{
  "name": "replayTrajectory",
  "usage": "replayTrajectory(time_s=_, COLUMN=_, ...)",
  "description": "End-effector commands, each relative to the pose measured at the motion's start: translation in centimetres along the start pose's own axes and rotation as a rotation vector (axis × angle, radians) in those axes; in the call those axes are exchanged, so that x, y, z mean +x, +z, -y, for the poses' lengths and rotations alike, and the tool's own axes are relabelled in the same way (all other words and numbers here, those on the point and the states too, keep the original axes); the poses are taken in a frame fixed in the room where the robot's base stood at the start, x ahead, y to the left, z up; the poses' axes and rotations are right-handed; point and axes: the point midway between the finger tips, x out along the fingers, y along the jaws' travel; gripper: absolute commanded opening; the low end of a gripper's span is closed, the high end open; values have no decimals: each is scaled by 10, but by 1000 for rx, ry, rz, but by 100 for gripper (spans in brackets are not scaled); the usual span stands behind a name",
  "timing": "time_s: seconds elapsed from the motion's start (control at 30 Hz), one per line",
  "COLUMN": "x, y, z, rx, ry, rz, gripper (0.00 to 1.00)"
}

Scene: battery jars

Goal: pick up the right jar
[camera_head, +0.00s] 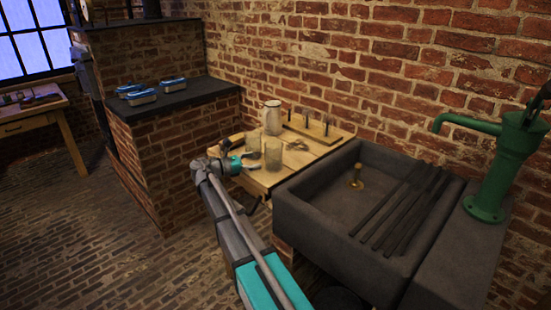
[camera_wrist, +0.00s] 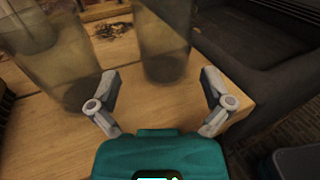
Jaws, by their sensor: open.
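The right jar (camera_head: 273,154) is a tall cylinder of smoky, see-through glass standing upright on the wooden table. It also shows in the wrist view (camera_wrist: 164,42), top centre, with its upper part cut off. The left jar (camera_head: 253,143) stands beside it, with a small gap between; in the wrist view it is at upper left (camera_wrist: 45,55). My gripper (camera_wrist: 160,82) is open and empty, low over the tabletop. Its fingertips lie to either side of the right jar's base in the wrist view. I cannot tell how deep the jar sits between them.
The wooden table (camera_head: 262,181) also holds a pale jug (camera_head: 272,117), a rack with upright rods (camera_head: 314,129) and a coil (camera_head: 297,145). A dark stone sink (camera_head: 330,215) adjoins on the right. A brick counter (camera_head: 178,138) stands left.

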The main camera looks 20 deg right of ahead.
Motion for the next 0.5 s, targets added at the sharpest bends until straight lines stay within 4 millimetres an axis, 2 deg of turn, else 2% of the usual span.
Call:
replayTrajectory(time_s=0.2, x=16, y=0, z=0, rx=0, ry=1, rz=0, gripper=100)
replayTrajectory(time_s=0.5, x=17, y=0, z=0, rx=0, ry=2, rz=0, gripper=100)
